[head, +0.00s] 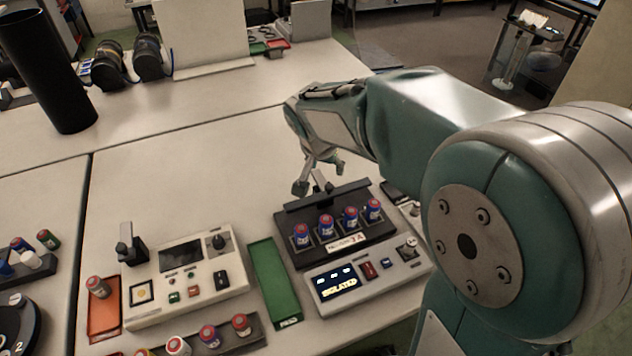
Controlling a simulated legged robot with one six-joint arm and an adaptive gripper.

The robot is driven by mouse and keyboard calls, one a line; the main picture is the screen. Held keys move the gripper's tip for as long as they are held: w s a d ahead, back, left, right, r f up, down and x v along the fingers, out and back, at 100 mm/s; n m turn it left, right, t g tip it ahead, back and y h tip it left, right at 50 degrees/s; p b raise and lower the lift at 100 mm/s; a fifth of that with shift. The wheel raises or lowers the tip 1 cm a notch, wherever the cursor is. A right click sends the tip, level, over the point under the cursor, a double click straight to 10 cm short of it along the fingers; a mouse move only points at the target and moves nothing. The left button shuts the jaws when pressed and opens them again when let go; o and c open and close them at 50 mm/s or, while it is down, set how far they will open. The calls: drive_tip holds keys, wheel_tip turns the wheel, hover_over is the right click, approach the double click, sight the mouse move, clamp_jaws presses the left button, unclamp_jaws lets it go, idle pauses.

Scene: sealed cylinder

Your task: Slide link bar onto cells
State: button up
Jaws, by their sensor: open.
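Several cells (326,226) with blue bodies and red tops stand upright in a row in a black holder (345,255). A dark bar (345,193), which looks like the link bar, lies along the holder's back edge, behind the cells and apart from their tops. A small upright handle (321,181) rises from it towards its left part. My gripper (319,176) is open at this handle, with a finger showing to either side. I cannot tell whether the fingers touch it. My arm comes in from the right.
The holder sits on a console (372,282) whose display reads "ISOLATED". A green tray (274,282) lies left of it, then a second console (187,277) and an orange tray (104,318). A rack (222,340) holds more cells in front.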

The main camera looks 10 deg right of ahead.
sight(329, 186)
drive_tip(key=x, duration=1)
drive_tip(key=shift+w+a, duration=0.25)
drive_tip(key=shift+w, duration=0.05)
drive_tip(key=shift+w+f, duration=0.2)
drive_tip(key=shift+f, duration=0.4)
drive_tip(key=shift+d, duration=0.1)
drive_tip(key=shift+d, duration=0.1)
clamp_jaws()
